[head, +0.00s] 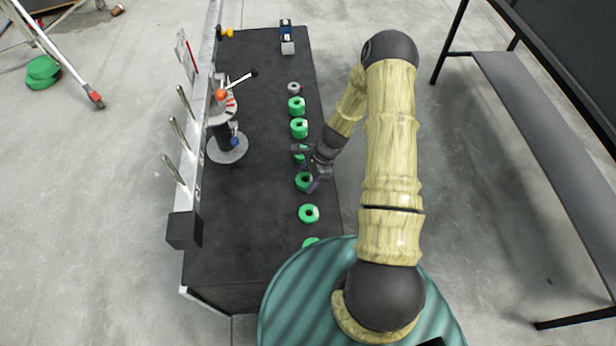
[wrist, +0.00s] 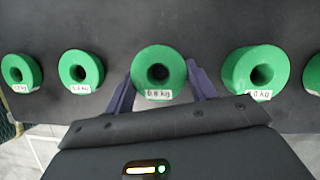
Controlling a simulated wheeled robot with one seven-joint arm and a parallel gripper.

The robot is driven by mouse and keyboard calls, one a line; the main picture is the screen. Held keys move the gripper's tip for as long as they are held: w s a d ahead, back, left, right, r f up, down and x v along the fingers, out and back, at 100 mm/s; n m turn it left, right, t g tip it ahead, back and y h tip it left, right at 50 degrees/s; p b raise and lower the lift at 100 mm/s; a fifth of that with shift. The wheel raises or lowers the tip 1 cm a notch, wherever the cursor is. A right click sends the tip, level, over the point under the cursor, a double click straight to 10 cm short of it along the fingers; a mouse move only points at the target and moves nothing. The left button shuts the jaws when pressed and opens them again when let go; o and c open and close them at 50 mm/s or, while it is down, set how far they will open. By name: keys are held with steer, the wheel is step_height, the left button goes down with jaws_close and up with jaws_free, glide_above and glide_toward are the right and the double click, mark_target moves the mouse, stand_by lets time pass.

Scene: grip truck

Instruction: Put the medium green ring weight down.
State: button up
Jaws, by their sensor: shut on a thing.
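The medium green ring weight (wrist: 159,55), with a label that seems to read 0.8 kg, is between the two purple fingers of my gripper (wrist: 160,88) in the wrist view. The fingers are shut on its sides, and its hole faces the camera.
Other green rings stand close on both sides, one to the right (wrist: 238,72) and one to the left (wrist: 68,69) in the wrist view. A round stand with a lever (head: 226,150) and a rail with metal pegs (head: 178,130) are on the left. The middle of the table is clear.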

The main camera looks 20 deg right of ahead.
steer(key=shift+f, duration=0.1)
steer(key=o, duration=1)
steer(key=v, duration=1.2)
steer(key=shift+r+b, duration=0.25)
steer(key=shift+b, duration=0.1)
steer(key=s+a+r+n+t+h, duration=0.1)
steer(key=s+a+r+n, duration=0.1)
steer(key=s+r+n, duration=0.3)
steer(key=s+a+r+n+h, duration=0.2)
steer(key=s+r+n, duration=0.2)
steer(key=r+n, duration=0.3)
steer(key=s+a+r+n+t+h, duration=0.1)
steer(key=s+a+r+n, duration=0.1)
steer(key=s+r+n, duration=0.3)
steer(key=shift+s+a+r+n+t+h, duration=0.15)
steer(key=shift+r+n, duration=0.1)
steer(key=shift+r, duration=0.35)
steer(key=shift+s+a+r+n+t+h, duration=0.15)
steer(key=shift+r+n, duration=0.1)
steer(key=shift+r, duration=0.35)
